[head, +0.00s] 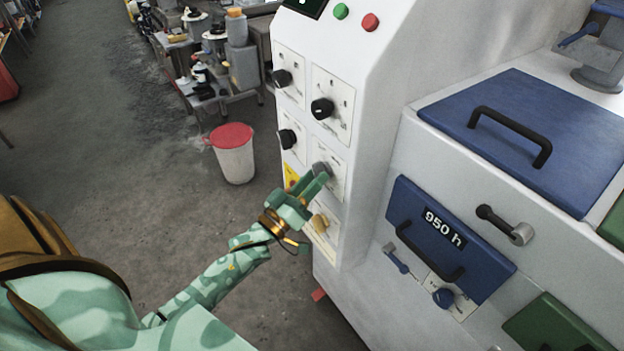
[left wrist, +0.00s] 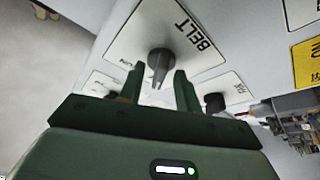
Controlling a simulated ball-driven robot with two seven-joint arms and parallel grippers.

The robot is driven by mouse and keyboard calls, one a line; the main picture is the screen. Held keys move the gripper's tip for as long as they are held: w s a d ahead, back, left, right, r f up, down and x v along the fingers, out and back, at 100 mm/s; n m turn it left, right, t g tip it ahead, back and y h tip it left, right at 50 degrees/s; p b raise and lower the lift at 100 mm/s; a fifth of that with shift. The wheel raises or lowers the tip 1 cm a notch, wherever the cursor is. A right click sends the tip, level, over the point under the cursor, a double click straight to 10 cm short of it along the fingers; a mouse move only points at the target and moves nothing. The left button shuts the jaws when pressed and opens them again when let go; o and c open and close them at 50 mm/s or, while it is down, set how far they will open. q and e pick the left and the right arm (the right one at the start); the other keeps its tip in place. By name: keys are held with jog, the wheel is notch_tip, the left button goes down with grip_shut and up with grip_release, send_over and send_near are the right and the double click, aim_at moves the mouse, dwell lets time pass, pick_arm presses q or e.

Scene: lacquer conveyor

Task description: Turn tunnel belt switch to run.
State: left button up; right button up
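The belt switch is a grey knob (head: 321,168) on a white plate on the white control cabinet. In the left wrist view the same knob (left wrist: 160,61) sits on a plate lettered "BELT" (left wrist: 192,34). My left gripper (head: 314,181) is at the knob, its fingers partly covering the plate. In the left wrist view my gripper (left wrist: 160,78) is open, with one fingertip on each side of the knob and a gap to each. The knob's narrow pointer part lies between the fingertips. I cannot clearly read the position marks. My right gripper is not in view.
Black knobs (head: 322,108) are above, and a yellowish knob (head: 319,223) is below. Green (head: 341,11) and red (head: 370,22) buttons are on top. A blue door marked "950 h" (head: 440,228) is to the right. A white bin (head: 235,160) stands on open floor.

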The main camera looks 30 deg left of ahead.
pick_arm(q)
grip_shut()
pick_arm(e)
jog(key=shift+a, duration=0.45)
